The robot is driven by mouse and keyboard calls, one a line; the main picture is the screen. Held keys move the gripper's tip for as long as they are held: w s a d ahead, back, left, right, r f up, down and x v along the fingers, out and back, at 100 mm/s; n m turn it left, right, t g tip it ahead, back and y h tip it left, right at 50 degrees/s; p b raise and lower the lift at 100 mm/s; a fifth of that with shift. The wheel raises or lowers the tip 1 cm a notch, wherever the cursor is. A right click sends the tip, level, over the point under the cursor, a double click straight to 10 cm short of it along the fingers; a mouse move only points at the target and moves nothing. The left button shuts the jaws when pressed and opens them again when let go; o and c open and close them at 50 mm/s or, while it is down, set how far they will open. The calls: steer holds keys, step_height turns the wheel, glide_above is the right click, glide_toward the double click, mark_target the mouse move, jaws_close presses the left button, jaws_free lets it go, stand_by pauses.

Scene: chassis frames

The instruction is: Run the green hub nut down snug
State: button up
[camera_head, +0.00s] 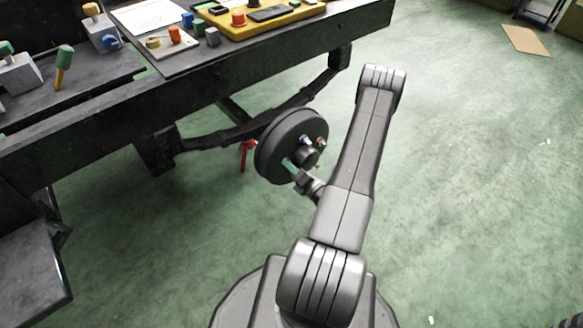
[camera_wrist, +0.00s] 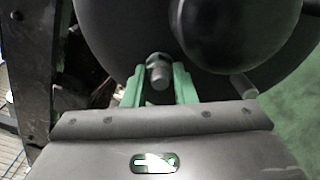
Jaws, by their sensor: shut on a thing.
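The dark round hub (camera_head: 272,150) stands upright below the bench, its studded face toward my arm. My gripper (camera_head: 291,167) reaches its lower left stud, where a patch of green shows. In the wrist view my gripper (camera_wrist: 157,72) has its two green fingers on either side of a grey stud end. It is shut on the nut at that stud, the green hub nut (camera_wrist: 156,59), which looks greyish and is partly hidden by the fingers and stud. How far the nut sits from the hub face cannot be told.
A dark round hub centre (camera_wrist: 215,30) bulges close to the right of my fingers. A bare stud-like pin (camera_wrist: 243,86) stands at right. The dark workbench (camera_head: 200,90) with blocks and a yellow tray (camera_head: 222,29) is behind.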

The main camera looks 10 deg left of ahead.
steer(key=m, duration=0.5)
steer(key=shift+s, duration=0.1)
steer(key=shift+m, duration=0.4)
steer(key=o, duration=0.7)
steer(key=shift+d, duration=0.1)
steer(key=p+v, duration=0.3)
steer(key=v, duration=1)
steer(key=shift+s+d, duration=0.25)
steer(key=shift+d, duration=0.05)
steer(key=shift+a, duration=0.1)
steer(key=b+x, duration=0.2)
steer(key=x, duration=1.1)
steer(key=shift+w+a+b, duration=0.3)
